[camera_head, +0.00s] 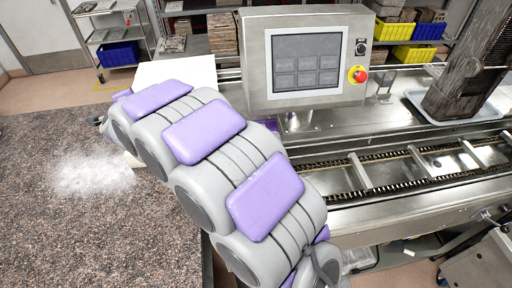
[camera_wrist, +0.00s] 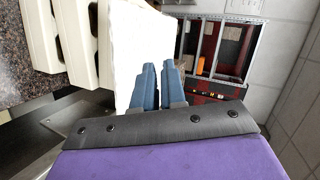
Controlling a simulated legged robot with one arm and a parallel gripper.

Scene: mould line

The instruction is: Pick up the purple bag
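I cannot make out a purple bag for certain in either view. In the head view a small purple patch (camera_head: 270,125) shows between my arm and the control panel's stand; I cannot tell whether it is a bag or part of my arm. The larger purple pads there are on my own arm, and the purple surface low in the wrist view is my own wrist. My gripper (camera_wrist: 160,80) shows blue fingers close together, with nothing visible between them. They point at a white slab (camera_wrist: 128,40) beyond. The fingers are hidden in the head view.
The white slab (camera_head: 186,72) shows behind my arm. A control panel (camera_head: 307,60) stands over a metal conveyor (camera_head: 420,165). A speckled counter (camera_head: 60,200) with white powder lies at left. A tray (camera_head: 483,112) holds a dark block at right. Shelves with crates line the back.

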